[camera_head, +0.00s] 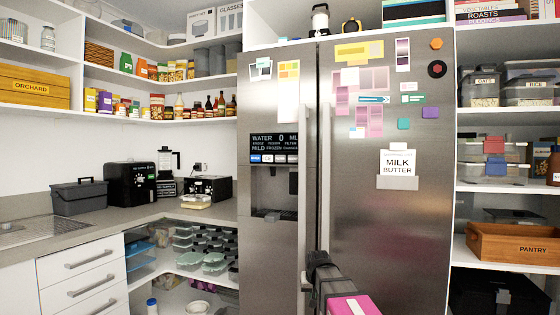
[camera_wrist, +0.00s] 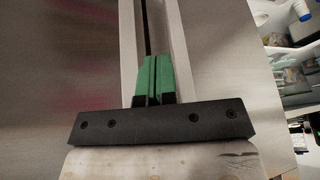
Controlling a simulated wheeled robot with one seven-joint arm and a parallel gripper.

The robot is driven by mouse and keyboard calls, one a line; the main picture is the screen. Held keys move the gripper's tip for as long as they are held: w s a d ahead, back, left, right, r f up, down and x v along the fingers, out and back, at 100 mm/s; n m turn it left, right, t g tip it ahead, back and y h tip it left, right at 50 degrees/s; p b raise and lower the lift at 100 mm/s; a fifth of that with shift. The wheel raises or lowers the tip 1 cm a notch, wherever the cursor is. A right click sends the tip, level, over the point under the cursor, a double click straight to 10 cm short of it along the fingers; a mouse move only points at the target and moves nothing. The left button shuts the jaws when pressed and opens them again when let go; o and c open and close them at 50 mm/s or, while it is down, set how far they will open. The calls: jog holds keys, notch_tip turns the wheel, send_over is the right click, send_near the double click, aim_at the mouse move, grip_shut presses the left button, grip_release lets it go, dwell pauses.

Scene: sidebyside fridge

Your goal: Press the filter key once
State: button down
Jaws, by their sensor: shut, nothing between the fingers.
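The control panel (camera_head: 274,149) is on the left door of the steel fridge, above the dispenser recess. Its display reads WATER 0 ML, with smaller text below for fridge, freezer and filter. A row of small keys (camera_head: 273,159) runs along the panel's bottom edge; their labels are too small to read, so I cannot tell which is the filter key. My gripper (camera_wrist: 153,78) has green fingers, shut and empty, in front of the fridge doors near the seam and handles. In the head view my dark arm end is low and right of the panel. The panel is not in the wrist view.
The dispenser recess (camera_head: 274,190) is below the panel. A counter (camera_head: 165,208) with appliances is at left; shelves with a wooden pantry crate (camera_head: 515,245) are at right.

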aim_at(278, 159)
jog(key=w+a+r+t+y, duration=0.15)
jog(key=w+a+r, duration=0.3)
jog(key=r, duration=0.75)
jog(key=w+a+r+t, duration=0.2)
jog(key=w+a+r, duration=0.25)
jog(key=r, duration=0.75)
jog(key=a+r+t+y, duration=0.1)
jog(key=a+r, duration=0.2)
jog(key=r, duration=0.9)
jog(key=a+r+t, duration=0.2)
jog(key=a+r, duration=0.2)
jog(key=r, duration=0.9)
jog(key=shift+s+a+y, duration=0.2)
jog(key=shift+s+y, duration=0.1)
jog(key=shift+y, duration=0.05)
jog(key=shift+w+r+t, duration=0.1)
jog(key=shift+w+t, duration=0.05)
jog(key=shift+t, duration=0.1)
jog(key=shift+w+d, duration=0.5)
jog(key=shift+w, duration=0.85)
jog(key=shift+w+d, duration=0.55)
jog(key=shift+w, duration=0.8)
jog(key=shift+w+d, duration=0.5)
jog(key=shift+w, duration=0.85)
jog(key=shift+w, duration=0.1)
jog(key=shift+w+d, duration=0.15)
jog(key=shift+w, duration=0.15)
